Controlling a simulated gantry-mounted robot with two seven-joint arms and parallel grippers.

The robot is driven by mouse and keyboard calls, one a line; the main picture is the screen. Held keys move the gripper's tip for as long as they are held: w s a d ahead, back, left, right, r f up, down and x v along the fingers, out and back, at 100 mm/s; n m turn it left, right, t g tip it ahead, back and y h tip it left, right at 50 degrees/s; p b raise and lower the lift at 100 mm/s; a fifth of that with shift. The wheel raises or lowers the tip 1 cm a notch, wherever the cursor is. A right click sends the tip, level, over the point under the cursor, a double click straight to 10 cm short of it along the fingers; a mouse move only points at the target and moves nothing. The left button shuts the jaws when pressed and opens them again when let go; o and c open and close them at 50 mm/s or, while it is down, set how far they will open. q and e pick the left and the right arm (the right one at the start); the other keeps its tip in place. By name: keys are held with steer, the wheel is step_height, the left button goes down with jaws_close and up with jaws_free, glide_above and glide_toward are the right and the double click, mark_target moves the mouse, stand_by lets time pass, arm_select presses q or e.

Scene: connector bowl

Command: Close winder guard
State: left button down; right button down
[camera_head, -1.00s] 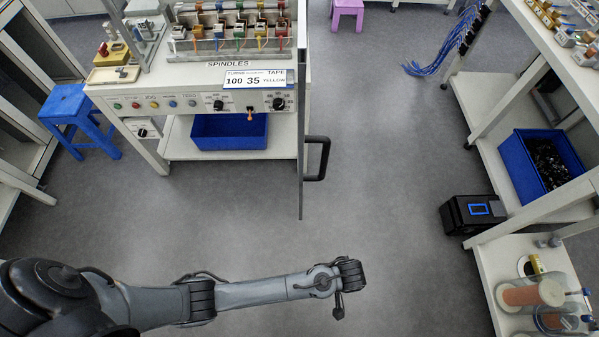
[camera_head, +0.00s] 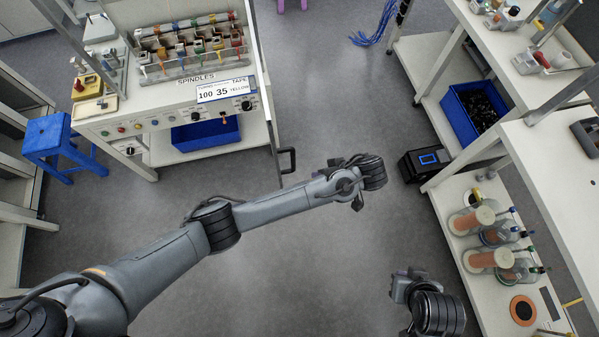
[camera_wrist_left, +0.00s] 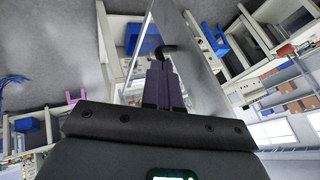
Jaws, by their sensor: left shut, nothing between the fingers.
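The winder guard (camera_head: 272,120) is a thin panel seen almost edge-on at the right end of the winder bench. Its black handle (camera_head: 289,160) sticks out to the right near its lower end. In the left wrist view the guard (camera_wrist_left: 203,72) is a grey see-through sheet, with the black handle (camera_wrist_left: 168,48) just beyond my fingertips. My left gripper (camera_head: 338,163) is shut and empty, a little right of the handle in the head view. Contact is not visible. My right gripper (camera_head: 402,287) is at the lower right, far from the guard; its fingers are unclear.
The winder bench (camera_head: 185,118) carries spindles and a control panel, with a blue bin (camera_head: 205,135) below. A blue stool (camera_head: 60,142) stands left. Shelves with a blue bin (camera_head: 472,112) and spools (camera_head: 480,220) stand right, beside a black box (camera_head: 428,160). The middle floor is clear.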

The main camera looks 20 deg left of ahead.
arm_select(q)
steer(key=s+a+f+p, duration=0.1)
steer(key=a+f, duration=0.6)
steer(key=a, duration=0.2)
steer(key=shift+a+f, duration=0.2)
steer(key=shift+f, duration=0.15)
steer(key=shift+s, duration=0.1)
